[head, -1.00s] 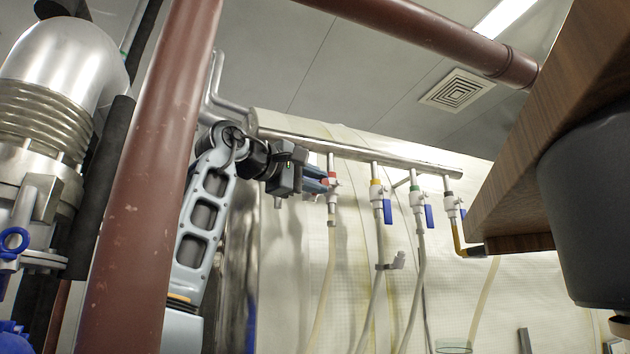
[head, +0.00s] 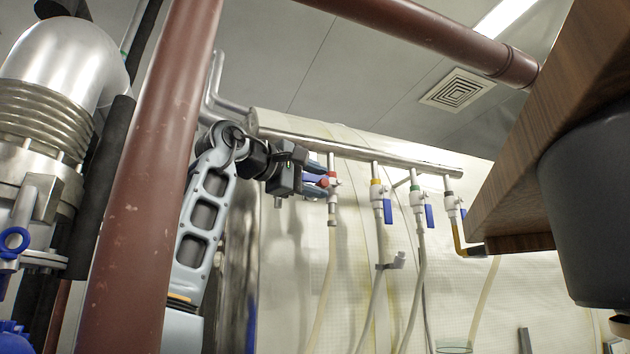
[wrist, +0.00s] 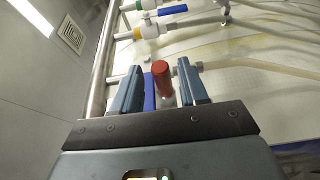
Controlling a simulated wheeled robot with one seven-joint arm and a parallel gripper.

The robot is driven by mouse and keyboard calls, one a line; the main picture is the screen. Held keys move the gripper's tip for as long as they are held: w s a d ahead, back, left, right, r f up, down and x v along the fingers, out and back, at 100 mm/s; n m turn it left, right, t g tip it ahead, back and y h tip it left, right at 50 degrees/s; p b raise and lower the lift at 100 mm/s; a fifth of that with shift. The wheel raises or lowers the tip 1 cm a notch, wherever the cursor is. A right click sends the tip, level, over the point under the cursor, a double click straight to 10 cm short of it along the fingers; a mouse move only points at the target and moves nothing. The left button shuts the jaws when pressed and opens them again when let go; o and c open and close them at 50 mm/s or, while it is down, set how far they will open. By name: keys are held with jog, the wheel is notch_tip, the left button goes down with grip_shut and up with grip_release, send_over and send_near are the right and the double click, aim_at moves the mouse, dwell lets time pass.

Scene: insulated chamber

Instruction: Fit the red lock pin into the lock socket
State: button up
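The red lock pin (wrist: 161,82) is a short red cylinder, standing between my fingers in the wrist view. In the head view the red pin (head: 324,182) shows as a small red spot at the red-marked valve (head: 332,190). My gripper (wrist: 158,68) is open around the pin, with a visible gap on each side. In the head view my gripper (head: 322,180) reaches the valve from the left. A blue valve handle (wrist: 149,92) lies just left of the pin in the wrist view. I cannot make out the lock socket or whether the pin sits in it.
A metal pipe (head: 400,163) runs above several valves with hanging hoses. The yellow-marked valve (head: 376,192) is just right of my gripper. A thick red-brown pipe (head: 150,180) stands left of my arm. A wooden overhang (head: 530,130) fills the upper right.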

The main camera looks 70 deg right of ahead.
jog(key=shift+o, duration=0.5)
jog(key=b+v, duration=0.2)
jog(key=v, duration=0.5)
jog(key=shift+w+a, duration=0.2)
jog(key=shift+a, duration=0.15)
